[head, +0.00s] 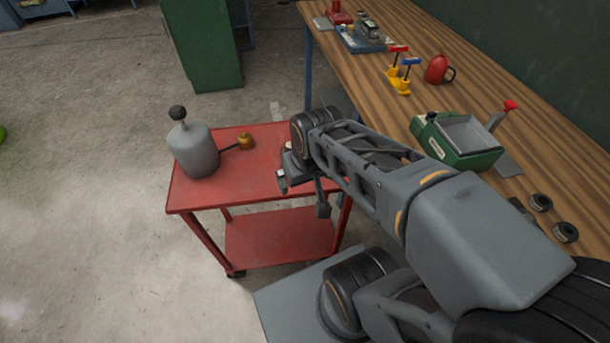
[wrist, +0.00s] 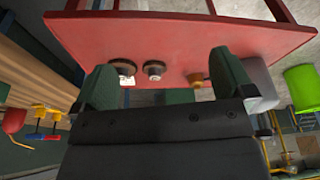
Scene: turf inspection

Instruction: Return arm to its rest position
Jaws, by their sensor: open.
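My arm reaches from the lower right of the head view toward the red cart (head: 255,180). My gripper (head: 302,195) is above or beside the cart's right end, partly hidden by my wrist. In the wrist view my gripper (wrist: 163,82) shows two dark green fingers spread wide apart, with nothing between them. The red cart top (wrist: 190,30) lies beyond the fingers. Two dark round pieces, one on the left (wrist: 123,68) and one on the right (wrist: 154,69), are on it. My arm hides them in the head view.
A grey canister (head: 195,150) with a black knob and a small brass piece (head: 245,141) are on the cart. A wooden workbench (head: 480,80) along the right holds a green box (head: 450,148), red can (head: 438,69) and two black rings (head: 552,218). The concrete floor at left is clear.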

